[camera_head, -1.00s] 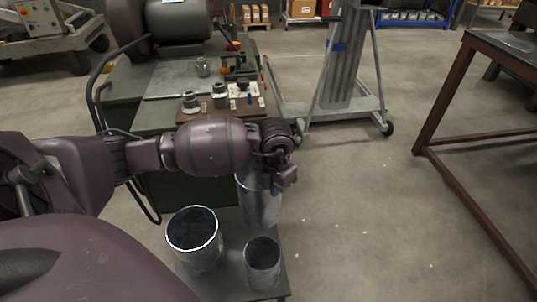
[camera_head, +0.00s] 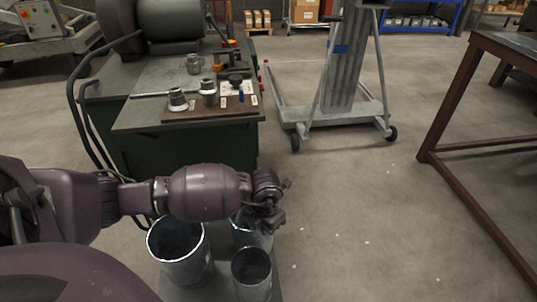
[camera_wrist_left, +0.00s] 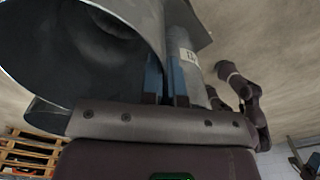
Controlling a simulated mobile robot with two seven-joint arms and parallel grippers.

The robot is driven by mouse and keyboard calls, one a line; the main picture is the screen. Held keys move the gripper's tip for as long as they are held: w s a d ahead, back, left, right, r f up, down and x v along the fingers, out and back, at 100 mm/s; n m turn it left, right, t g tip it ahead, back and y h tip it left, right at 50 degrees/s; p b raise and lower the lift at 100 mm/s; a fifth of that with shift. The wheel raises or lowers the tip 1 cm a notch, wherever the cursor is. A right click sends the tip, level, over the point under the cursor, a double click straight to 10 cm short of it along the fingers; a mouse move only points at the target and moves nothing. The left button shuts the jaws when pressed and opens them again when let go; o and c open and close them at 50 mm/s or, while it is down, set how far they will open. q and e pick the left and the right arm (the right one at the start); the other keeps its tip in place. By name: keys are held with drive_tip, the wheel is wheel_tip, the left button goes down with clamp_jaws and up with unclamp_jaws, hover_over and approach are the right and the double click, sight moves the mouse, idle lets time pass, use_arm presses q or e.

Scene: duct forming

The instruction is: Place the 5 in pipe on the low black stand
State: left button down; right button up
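A grey metal pipe (camera_head: 247,237) shows below my left wrist in the head view, its top partly covered by the arm. My left gripper (camera_wrist_left: 165,85) has its blue fingers close together on either side of a pipe wall (camera_wrist_left: 100,55), one inside and one outside, and appears shut on it. Two more open pipes stand upright in front: a wide one (camera_head: 180,262) at the left and a narrower one (camera_head: 252,278) at the right. Under them is a low dark stand (camera_head: 212,286). No size marking is readable.
A green workbench (camera_head: 190,145) with fittings on a board (camera_head: 212,108) stands behind the pipes. A wheeled grey lifting frame (camera_head: 345,115) and a brown steel table (camera_head: 450,110) stand farther right. The floor between is clear.

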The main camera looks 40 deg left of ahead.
use_arm(q)
drive_tip(key=shift+f, duration=0.95)
use_arm(e)
drive_tip(key=shift+w+a+r, duration=0.2)
drive_tip(key=shift+w+r, duration=0.15)
drive_tip(key=shift+w, duration=0.15)
use_arm(q)
drive_tip(key=shift+f, duration=0.1)
use_arm(e)
drive_tip(key=shift+f, duration=0.1)
use_arm(q)
drive_tip(key=c, duration=1.3)
unclamp_jaws()
drive_tip(key=shift+c, duration=0.2)
use_arm(e)
drive_tip(key=shift+s+f, duration=0.2)
